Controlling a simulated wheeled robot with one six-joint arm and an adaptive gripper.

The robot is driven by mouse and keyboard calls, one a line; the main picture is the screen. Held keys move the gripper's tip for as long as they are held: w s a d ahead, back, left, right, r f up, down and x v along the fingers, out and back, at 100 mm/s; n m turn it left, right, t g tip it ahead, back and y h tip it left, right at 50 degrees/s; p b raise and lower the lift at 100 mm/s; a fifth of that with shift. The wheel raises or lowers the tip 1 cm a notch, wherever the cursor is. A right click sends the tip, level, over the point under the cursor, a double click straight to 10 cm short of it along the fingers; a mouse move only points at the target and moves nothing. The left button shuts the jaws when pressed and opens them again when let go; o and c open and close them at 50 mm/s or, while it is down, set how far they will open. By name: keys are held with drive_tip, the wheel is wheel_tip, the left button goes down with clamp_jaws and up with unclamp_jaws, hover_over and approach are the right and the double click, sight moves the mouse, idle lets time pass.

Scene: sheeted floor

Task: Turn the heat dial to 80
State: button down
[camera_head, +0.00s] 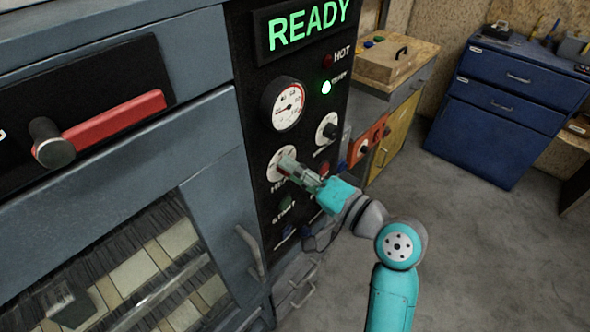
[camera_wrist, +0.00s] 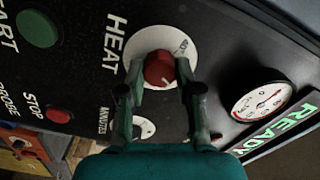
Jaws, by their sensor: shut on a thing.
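The heat dial shows in the head view as a pale round scale (camera_head: 276,161) on the black control panel, partly hidden behind my gripper (camera_head: 300,175). In the wrist view the dial is a red knob (camera_wrist: 159,68) on a white scale marked HEAT. My gripper (camera_wrist: 160,76) has one finger on each side of the red knob and is shut on it. Only part of the scale's numbers shows, and the knob's setting cannot be read.
A round gauge (camera_head: 284,104) sits above the dial, below the lit green READY display (camera_head: 310,25). A second knob (camera_head: 327,128) is to the right. A green start button (camera_wrist: 38,28) and red stop button (camera_wrist: 59,114) are nearby. A red lever (camera_head: 115,120) juts out at left.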

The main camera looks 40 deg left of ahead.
drive_tip(key=m, duration=0.6)
idle(0.6)
drive_tip(key=c, duration=0.8)
unclamp_jaws()
drive_tip(key=shift+o, duration=0.2)
drive_tip(key=d, duration=1.2)
drive_tip(key=shift+s, duration=0.45)
drive_tip(key=shift+f, duration=0.15)
